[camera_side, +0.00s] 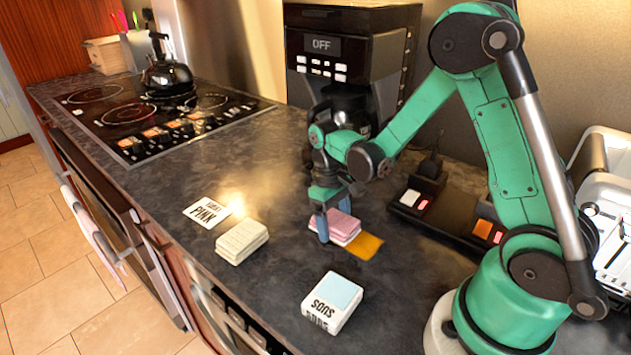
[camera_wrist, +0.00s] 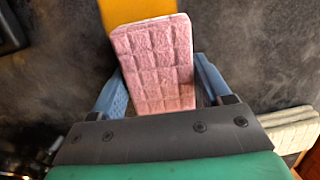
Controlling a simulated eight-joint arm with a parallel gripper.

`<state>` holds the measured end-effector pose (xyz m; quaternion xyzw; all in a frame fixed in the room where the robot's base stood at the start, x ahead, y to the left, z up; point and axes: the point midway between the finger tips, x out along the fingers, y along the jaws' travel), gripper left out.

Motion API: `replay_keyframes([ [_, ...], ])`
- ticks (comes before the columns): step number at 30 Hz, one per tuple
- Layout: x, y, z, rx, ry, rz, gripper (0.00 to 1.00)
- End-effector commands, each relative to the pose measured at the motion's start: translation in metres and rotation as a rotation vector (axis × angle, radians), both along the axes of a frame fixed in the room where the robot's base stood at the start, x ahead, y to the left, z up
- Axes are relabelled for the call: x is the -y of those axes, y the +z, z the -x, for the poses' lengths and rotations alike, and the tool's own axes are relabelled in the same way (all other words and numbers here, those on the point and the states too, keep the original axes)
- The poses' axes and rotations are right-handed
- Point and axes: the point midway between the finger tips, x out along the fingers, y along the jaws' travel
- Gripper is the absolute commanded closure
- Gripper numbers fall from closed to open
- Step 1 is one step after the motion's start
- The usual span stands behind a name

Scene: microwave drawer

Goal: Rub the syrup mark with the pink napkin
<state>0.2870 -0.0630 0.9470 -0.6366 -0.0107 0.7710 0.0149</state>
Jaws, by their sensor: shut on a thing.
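The pink napkin (camera_side: 341,226) is a folded, quilted pad on the dark counter. My gripper (camera_side: 338,217) is shut on it, with one blue finger on each side. In the wrist view the pink napkin (camera_wrist: 157,64) sits between the two blue fingers of my gripper (camera_wrist: 160,85). The syrup mark (camera_side: 364,244) is an orange-amber patch on the counter, right at the napkin's edge. In the wrist view the syrup mark (camera_wrist: 135,10) shows just beyond the napkin's far end. I cannot tell whether the napkin covers part of the mark.
A cream folded napkin stack (camera_side: 242,241) and a card reading PINK (camera_side: 207,211) lie to the left. A SUDS box (camera_side: 332,301) stands in front. A dark panel with lit switches (camera_side: 446,215) lies to the right. A coffee machine (camera_side: 350,60) stands behind.

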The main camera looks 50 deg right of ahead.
Motion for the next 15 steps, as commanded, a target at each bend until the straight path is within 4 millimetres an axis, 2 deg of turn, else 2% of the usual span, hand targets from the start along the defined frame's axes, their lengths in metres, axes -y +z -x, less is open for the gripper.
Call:
replay_keyframes([
  [1, 0.005, -0.004, -0.035, 0.197, 0.013, 0.032, 1.00],
  [7, 0.006, 0.000, -0.035, 0.197, 0.012, 0.032, 1.00],
  [15, 0.007, 0.030, -0.033, 0.193, 0.007, 0.035, 1.00],
])
